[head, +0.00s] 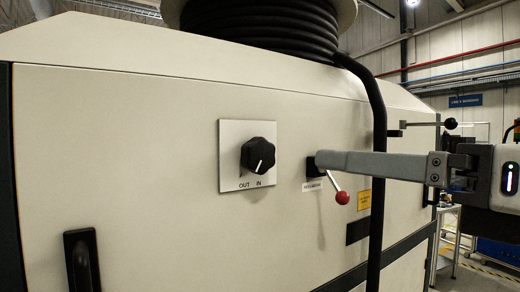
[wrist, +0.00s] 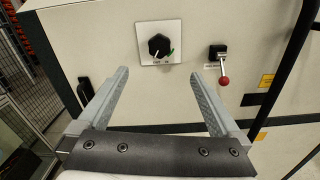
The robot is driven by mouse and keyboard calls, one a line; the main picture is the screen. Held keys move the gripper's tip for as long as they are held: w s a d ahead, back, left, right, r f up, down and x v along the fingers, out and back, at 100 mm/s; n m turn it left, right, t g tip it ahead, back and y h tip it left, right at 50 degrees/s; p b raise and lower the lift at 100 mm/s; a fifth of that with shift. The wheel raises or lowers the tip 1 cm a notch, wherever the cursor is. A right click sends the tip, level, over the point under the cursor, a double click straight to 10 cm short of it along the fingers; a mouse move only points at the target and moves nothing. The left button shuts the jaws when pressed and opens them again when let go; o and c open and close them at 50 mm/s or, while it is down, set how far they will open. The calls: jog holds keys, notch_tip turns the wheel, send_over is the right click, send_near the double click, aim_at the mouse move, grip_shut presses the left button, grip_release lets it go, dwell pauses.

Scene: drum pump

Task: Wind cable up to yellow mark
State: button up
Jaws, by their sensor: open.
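The black cable (head: 265,22) is wound in several turns on a pale reel (head: 346,10) on top of the cabinet. Its free length (head: 377,130) hangs down the front at the right. I see no yellow mark on the visible cable. A black knob (head: 258,155) sits on a pale plate marked OUT and IN. Its white pointer line points down, close to IN. The knob also shows in the wrist view (wrist: 159,46), beyond my fingers. My gripper (head: 322,160) is open and empty in front of the cabinet. Its fingers (wrist: 159,74) are spread apart and apart from the knob.
A lever with a red ball (head: 342,197) sits right of the knob; my finger partly covers its mount in the head view. A black handle (head: 82,262) is at lower left. A yellow label (head: 364,200) is near the hanging cable. The panel around the knob is clear.

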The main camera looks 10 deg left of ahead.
aim_at(263, 155)
jog(key=p+x, duration=0.2)
jog(key=x, duration=1.5)
jog(key=shift+w+p, duration=0.1)
jog(key=shift+p, duration=0.2)
jog(key=c, duration=1.4)
jog(key=shift+m, duration=0.3)
